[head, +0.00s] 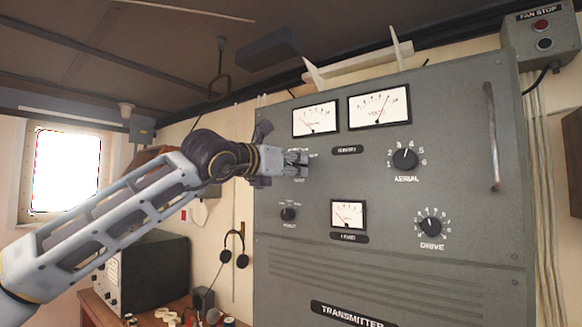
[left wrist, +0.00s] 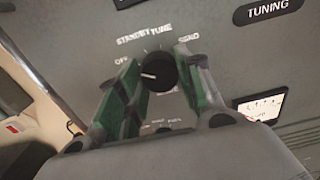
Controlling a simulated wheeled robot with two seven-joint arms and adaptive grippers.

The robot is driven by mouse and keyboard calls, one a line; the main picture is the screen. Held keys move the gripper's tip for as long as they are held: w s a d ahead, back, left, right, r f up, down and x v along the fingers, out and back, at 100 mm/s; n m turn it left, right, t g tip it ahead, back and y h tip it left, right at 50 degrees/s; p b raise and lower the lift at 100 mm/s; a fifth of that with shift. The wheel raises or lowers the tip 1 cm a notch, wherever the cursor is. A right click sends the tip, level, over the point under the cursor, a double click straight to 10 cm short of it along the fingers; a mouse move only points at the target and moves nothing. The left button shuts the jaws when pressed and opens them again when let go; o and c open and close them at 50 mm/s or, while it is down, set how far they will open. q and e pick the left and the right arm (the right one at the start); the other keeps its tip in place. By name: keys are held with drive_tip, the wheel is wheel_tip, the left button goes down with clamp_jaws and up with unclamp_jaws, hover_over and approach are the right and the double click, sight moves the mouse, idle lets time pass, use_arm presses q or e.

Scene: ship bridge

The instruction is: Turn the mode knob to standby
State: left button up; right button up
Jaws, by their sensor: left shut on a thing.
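The mode knob (left wrist: 160,72) is a round black knob with a white pointer line on the grey transmitter panel (head: 460,110). OFF, STANDBY, TUNE and SEND are printed around it. The pointer points left, nearest to OFF. My right gripper is in neither view.
Nearby on the panel are a small knob (head: 288,214), meters above (head: 315,119) and below (head: 348,214), the aerial knob (head: 404,158) and the drive knob (head: 431,227). A vertical handle (head: 491,135) sticks out at the right. Headphones (head: 234,250) hang at the left above a desk.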

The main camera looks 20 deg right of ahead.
use_arm(q)
drive_tip(key=shift+m, duration=0.3)
drive_tip(key=m+b, duration=0.2)
drive_tip(key=m, duration=0.4)
drive_tip(key=shift+m, duration=0.4)
idle(0.4)
drive_tip(key=o, duration=1.1)
drive_tip(key=shift+c, duration=0.2)
